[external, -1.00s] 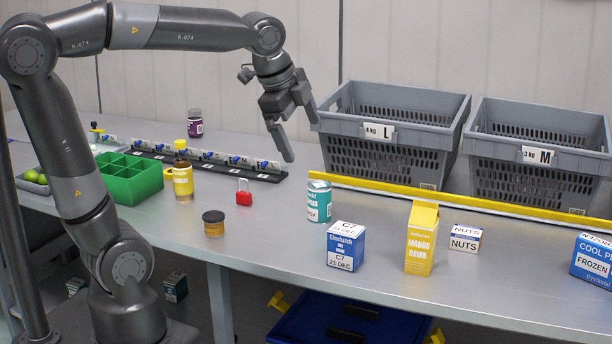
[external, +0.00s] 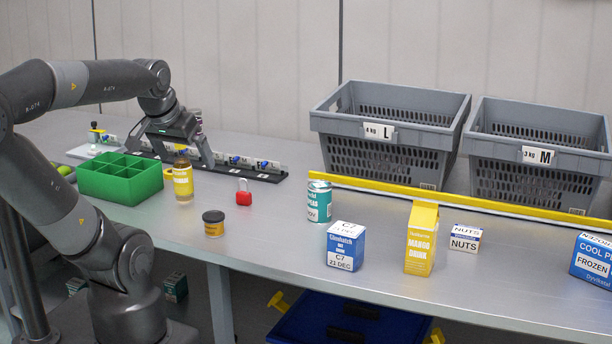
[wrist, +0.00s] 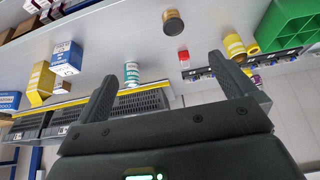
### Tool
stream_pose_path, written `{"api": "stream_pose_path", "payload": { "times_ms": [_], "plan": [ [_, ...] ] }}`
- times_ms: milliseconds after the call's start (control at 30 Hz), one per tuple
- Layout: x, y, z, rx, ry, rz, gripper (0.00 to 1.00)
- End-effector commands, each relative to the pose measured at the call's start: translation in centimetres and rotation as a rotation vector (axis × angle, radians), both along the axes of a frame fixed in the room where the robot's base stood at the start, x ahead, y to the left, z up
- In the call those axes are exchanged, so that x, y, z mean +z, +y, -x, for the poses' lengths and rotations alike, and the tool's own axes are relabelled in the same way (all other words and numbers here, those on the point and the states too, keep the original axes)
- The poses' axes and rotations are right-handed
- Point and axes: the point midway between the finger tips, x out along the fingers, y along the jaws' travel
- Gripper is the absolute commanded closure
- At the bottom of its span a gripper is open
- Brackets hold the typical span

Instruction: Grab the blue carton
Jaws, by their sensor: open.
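A blue and white carton marked C7 21 DEC (external: 346,247) stands on the table left of the yellow mango drink carton (external: 423,238). It also shows at upper left in the wrist view (wrist: 67,56). A second blue box, marked FROZEN (external: 592,258), stands at the right edge; part of it shows at the left edge of the wrist view (wrist: 8,101). My gripper (external: 172,150) is open and empty above the back left of the table, far left of both blue boxes. Its two fingers spread wide in the wrist view (wrist: 162,66).
Grey crates L (external: 375,150) and M (external: 530,180) stand behind a yellow rail (external: 470,203).

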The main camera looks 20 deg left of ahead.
Motion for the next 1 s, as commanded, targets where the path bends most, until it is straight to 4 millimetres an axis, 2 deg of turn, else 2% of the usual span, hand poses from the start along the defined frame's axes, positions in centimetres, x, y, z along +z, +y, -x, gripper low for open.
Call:
{"api": "stream_pose_path", "payload": {
  "times_ms": [200, 433, 533, 667, 767, 1000],
  "plan": [
    [-0.1, 0.1, 0.0, 0.008, 0.0, 0.003, 0.11],
    [0.0, 0.0, -0.1, -0.007, 0.002, -0.005, 0.11],
    [-0.1, -0.5, -0.8, -0.089, 0.011, -0.052, 0.11],
    [-0.4, -2.2, -2.8, -0.353, 0.037, -0.197, 0.11],
    [-0.9, -4.4, -4.9, -0.637, 0.057, -0.345, 0.11],
    [-2.9, -11.1, -9.0, -1.349, 0.084, -0.688, 0.11]
  ]
}}
